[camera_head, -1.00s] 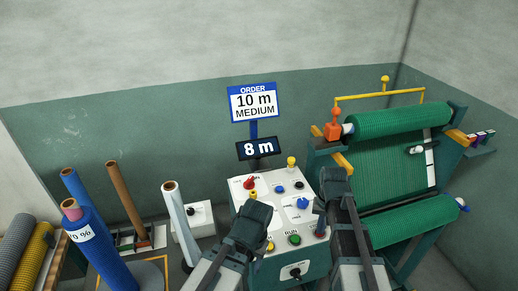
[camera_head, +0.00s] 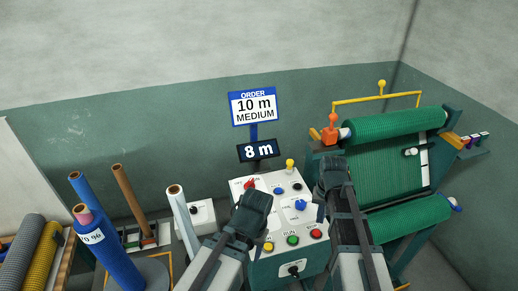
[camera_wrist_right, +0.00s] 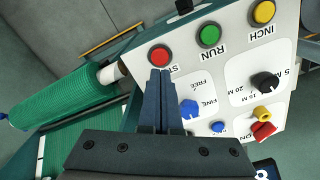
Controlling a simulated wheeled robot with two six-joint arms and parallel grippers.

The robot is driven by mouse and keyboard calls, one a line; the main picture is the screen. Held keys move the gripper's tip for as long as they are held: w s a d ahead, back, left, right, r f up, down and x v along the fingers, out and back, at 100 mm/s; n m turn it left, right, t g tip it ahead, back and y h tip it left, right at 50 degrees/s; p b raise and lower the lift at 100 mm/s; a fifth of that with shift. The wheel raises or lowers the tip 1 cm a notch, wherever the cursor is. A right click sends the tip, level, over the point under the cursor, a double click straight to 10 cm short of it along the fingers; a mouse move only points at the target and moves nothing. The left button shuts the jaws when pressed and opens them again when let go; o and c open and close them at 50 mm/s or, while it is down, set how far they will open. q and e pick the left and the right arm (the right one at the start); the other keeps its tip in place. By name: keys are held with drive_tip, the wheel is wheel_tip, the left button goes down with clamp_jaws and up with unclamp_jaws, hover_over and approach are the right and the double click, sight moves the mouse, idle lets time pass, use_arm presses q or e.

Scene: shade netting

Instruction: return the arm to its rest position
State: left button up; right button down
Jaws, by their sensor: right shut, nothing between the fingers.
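My right gripper (camera_head: 332,172) is raised over the right edge of the control box (camera_head: 262,270), beside the green net rolls. In the right wrist view its two fingers (camera_wrist_right: 160,72) are together and empty, with their tips in front of the panel close to the red stop button (camera_wrist_right: 159,56); I cannot tell the gap in depth. My left gripper (camera_head: 254,202) is over the left part of the panel, near the red selector knob (camera_head: 250,183). Its fingers point away from me, and I cannot tell whether they are open.
The netting machine (camera_head: 382,165) with green rolls stands close on the right. An order sign (camera_head: 254,106) reads 10 m MEDIUM, and a display (camera_head: 258,150) reads 8 m. Several upright tubes and a blue roll (camera_head: 104,250) stand at the left.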

drive_tip(key=s+a+f+n+b, duration=0.3)
drive_tip(key=s+a+f+b, duration=0.2)
drive_tip(key=s, duration=0.2)
drive_tip(key=s+a+f+n+h+b, duration=0.1)
drive_tip(key=s+a+f+n+b, duration=0.1)
drive_tip(key=s+a+f+b, duration=0.3)
drive_tip(key=shift+s+a+f+n+b, duration=0.3)
drive_tip(key=shift+s+n+b, duration=0.1)
drive_tip(key=shift+s, duration=0.75)
idle(2.1)
